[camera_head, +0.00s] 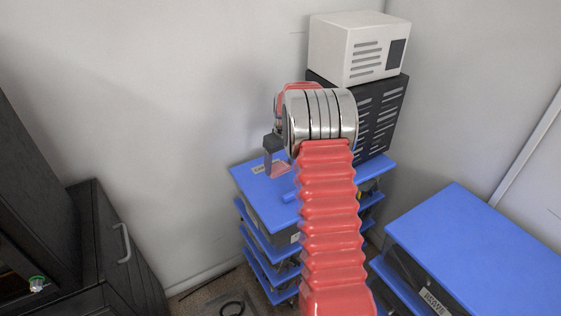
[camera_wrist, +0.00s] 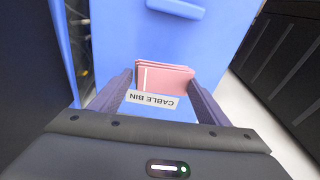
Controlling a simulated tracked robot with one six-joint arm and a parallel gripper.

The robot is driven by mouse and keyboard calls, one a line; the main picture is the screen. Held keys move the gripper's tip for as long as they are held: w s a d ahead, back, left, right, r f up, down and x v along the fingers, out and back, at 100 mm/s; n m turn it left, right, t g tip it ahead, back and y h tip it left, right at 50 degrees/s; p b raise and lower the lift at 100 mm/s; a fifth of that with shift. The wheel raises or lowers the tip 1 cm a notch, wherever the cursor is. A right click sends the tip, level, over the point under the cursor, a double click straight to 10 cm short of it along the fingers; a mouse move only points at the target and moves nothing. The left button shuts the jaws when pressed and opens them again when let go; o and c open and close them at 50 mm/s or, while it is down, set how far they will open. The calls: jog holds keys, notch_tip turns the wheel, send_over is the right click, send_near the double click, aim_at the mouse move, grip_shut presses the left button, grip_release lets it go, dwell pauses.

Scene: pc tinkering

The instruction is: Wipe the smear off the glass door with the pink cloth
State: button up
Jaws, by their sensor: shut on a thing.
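The folded pink cloth (camera_wrist: 163,77) is between the fingertips of my gripper (camera_wrist: 161,84) in the wrist view, and the jaws are shut on it. In the head view a bit of the pink cloth (camera_head: 280,170) shows below my gripper (camera_head: 273,158), over the blue top of the middle shelf unit (camera_head: 257,200). I cannot tell whether the cloth touches that surface. I cannot make out the glass door or the smear for certain in either view.
A dark cabinet (camera_head: 98,245) with a handle stands at left. A white box (camera_head: 350,45) sits on a black slotted case (camera_head: 376,112) behind my arm. Another blue-topped unit (camera_head: 475,245) stands at right. A "CABLE BIN" label (camera_wrist: 152,99) lies below the cloth in the wrist view.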

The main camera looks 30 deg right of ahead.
aim_at(281, 167)
jog(key=shift+f, duration=2.35)
jog(key=o, duration=1)
jog(key=shift+c, duration=0.3)
jog(key=c, duration=1.1)
jog(key=shift+c, duration=0.3)
jog(key=shift+r, duration=0.15)
jog(key=shift+r, duration=3.9)
